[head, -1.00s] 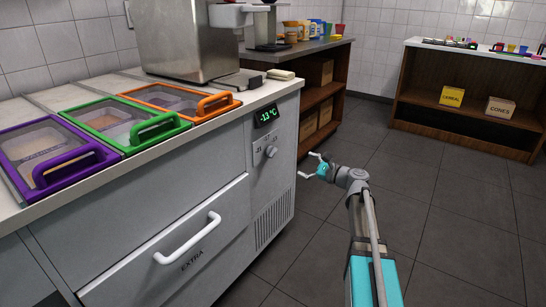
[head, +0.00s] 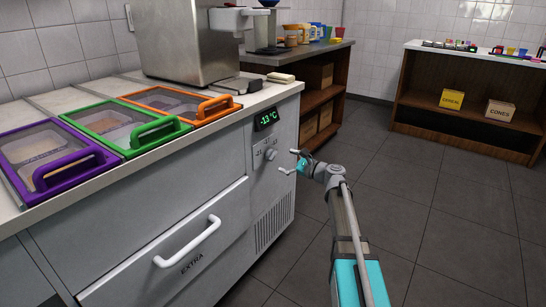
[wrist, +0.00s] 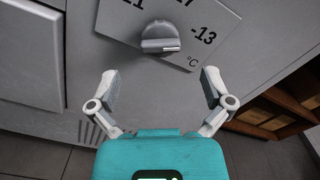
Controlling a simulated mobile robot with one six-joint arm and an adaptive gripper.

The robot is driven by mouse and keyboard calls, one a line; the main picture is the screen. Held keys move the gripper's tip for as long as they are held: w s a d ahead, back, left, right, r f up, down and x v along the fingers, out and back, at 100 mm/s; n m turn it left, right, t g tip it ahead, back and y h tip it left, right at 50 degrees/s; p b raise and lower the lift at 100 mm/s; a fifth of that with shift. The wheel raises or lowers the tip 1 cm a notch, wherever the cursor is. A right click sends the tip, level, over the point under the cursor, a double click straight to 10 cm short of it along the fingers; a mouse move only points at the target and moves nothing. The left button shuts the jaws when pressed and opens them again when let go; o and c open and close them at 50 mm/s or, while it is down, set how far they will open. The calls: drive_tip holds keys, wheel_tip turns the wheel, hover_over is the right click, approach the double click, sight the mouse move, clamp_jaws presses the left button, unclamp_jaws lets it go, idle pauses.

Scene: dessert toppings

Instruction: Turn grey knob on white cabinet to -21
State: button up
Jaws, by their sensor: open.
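The grey knob (head: 271,154) is on the front of the white cabinet (head: 180,215), just below a green display (head: 267,119) that reads -13 °C. In the wrist view the knob (wrist: 160,38) sits on a dial plate (wrist: 206,20) with a "-13" mark to its right; other marks are cut off at the top edge. My gripper (head: 294,162) is open and empty, just right of the knob in the head view. In the wrist view its two fingers (wrist: 157,88) are spread below the knob, one to each side, and apart from it.
A white drawer handle (head: 188,242) marked EXTRA sticks out left of the knob. Purple, green and orange lidded bins (head: 120,125) line the counter top. A wooden shelf (head: 322,95) stands behind. The floor (head: 430,220) right of the cabinet is clear.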

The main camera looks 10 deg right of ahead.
sight(275, 156)
drive_tip(key=shift+x, duration=3.05)
drive_tip(key=c, duration=1.2)
